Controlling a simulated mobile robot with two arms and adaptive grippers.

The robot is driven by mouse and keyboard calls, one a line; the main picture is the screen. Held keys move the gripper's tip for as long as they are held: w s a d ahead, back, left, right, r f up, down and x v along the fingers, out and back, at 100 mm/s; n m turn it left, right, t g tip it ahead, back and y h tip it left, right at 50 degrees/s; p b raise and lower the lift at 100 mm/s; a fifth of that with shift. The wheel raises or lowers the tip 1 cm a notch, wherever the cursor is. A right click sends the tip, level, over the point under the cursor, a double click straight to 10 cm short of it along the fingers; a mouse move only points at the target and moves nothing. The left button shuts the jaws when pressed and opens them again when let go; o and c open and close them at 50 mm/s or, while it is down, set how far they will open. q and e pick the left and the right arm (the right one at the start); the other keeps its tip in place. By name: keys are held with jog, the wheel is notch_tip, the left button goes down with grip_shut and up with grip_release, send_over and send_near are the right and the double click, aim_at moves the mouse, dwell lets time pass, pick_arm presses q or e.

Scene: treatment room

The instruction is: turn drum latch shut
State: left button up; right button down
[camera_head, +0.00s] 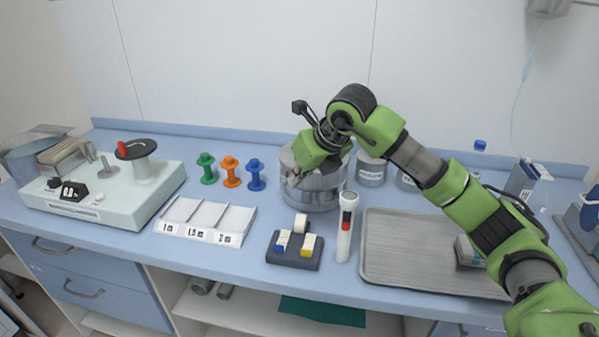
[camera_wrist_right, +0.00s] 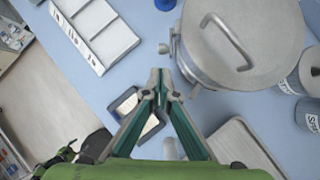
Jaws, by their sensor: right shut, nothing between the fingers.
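The metal drum (camera_head: 322,192) stands on the blue counter behind the flashlight, partly covered by my right arm. In the right wrist view its round lid with a bar handle (camera_wrist_right: 229,42) fills the upper right. A small metal latch piece (camera_wrist_right: 174,47) sticks out from the drum's rim on the side facing my gripper. My right gripper (camera_wrist_right: 163,82) is shut and empty, its fingertips just short of the latch and apart from it in the picture. In the head view the right gripper (camera_head: 291,181) is at the drum's left front side. My left gripper is not in view.
In front of the drum are a flashlight (camera_head: 346,226) and a dark block with tape and small boxes (camera_head: 294,254). A metal tray (camera_head: 410,279) lies right. Labelled jars (camera_head: 370,172) stand close behind. Colored spools (camera_head: 231,172) and a compartment tray (camera_head: 200,235) are left.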

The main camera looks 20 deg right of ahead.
aim_at(283, 180)
jog(key=p+x, duration=0.1)
jog(key=x, duration=0.5)
jog(key=shift+r, duration=0.15)
jog(key=shift+r+g+p, duration=0.2)
jog(key=shift+g+p, duration=0.1)
jog(key=shift+p, duration=0.35)
jog(key=shift+r, duration=0.1)
